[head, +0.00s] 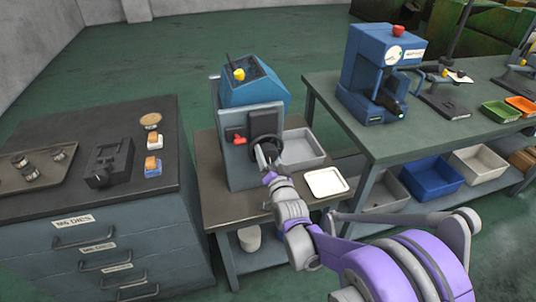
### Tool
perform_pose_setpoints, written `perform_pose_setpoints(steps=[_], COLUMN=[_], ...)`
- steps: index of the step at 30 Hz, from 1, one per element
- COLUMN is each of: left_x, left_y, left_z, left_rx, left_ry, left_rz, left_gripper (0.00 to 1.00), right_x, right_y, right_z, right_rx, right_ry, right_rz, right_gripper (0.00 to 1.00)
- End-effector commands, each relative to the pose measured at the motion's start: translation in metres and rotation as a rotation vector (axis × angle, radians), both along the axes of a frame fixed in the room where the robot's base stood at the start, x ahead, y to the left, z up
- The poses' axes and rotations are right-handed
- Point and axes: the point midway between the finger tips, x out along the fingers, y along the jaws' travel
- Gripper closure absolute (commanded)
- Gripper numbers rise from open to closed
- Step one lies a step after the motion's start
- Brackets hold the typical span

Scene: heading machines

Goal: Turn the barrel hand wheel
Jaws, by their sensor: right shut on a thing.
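The barrel hand wheel (268,143) is a dark round wheel on the front of a small blue and grey machine (247,85) on the middle bench. My right arm reaches up from the lower right. Its gripper (268,158) is at the wheel and is shut on it, at the lower part of the rim. The fingertips are small here and the exact grip is hard to see. My left gripper is not in view.
A red handle (239,140) sits left of the wheel. A grey bin (303,149) and a white tray (326,182) lie right of the machine. A dark cabinet (85,240) stands at left, and a bench with a blue machine (362,75) at right.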

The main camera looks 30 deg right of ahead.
Motion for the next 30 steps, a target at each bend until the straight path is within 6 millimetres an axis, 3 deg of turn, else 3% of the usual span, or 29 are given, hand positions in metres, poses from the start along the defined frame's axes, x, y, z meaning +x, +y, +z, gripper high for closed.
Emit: perform_pose_setpoints(steps=[23,24,28,30], left_x=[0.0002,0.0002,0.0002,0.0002], left_y=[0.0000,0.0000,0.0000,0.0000], left_z=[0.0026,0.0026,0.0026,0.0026], left_rx=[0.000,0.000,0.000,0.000], left_ry=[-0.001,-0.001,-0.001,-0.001], left_rz=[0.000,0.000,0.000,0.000], left_gripper=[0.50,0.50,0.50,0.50], right_x=[-0.0001,-0.0001,-0.0001,0.0000], right_y=[0.0001,0.0001,0.0001,0.0000], right_z=[0.0001,0.0001,0.0001,0.0001], right_rx=[0.102,0.102,0.101,0.101], right_ry=[-0.024,-0.024,-0.024,-0.024], right_rz=[0.000,0.000,0.000,0.000], right_gripper=[0.82,0.22,0.00,0.00])
